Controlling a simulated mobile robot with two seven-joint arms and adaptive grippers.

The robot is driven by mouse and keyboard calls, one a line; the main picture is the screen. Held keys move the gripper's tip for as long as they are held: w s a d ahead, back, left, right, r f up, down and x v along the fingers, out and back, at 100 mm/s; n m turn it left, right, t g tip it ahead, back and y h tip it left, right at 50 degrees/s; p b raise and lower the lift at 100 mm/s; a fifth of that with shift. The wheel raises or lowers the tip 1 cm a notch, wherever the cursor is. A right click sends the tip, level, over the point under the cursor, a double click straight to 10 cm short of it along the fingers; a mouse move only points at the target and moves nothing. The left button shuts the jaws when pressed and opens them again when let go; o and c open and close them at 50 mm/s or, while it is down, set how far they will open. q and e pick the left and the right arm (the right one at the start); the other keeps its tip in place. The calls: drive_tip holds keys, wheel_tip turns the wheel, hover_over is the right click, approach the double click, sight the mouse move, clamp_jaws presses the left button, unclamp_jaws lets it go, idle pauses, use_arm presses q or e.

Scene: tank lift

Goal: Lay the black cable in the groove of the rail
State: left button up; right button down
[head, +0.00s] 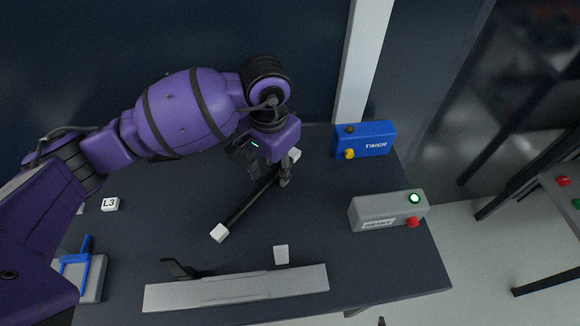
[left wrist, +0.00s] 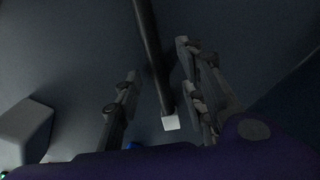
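The black cable (head: 246,203) is a straight dark strand with a white block at each end, slanting across the dark table top. My left gripper (head: 268,178) is over its upper half with the fingers apart. In the left wrist view the cable (left wrist: 153,50) runs between the two open fingers (left wrist: 157,68), with a gap on both sides and one white end block (left wrist: 171,123) near the palm. Whether the fingertips touch the table is unclear. The light grey rail (head: 300,283) lies along the front, apart from the cable. My right gripper is not clearly seen.
A black upright piece (head: 178,268) and a white block (head: 281,254) stand behind the rail. A blue TIMER box (head: 374,140) and a grey box with a green light (head: 370,213) are right. An L3 tag (head: 110,204) and a blue-handled item (head: 83,270) are left.

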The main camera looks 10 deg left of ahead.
use_arm(q)
clamp_jaws()
idle(0.3)
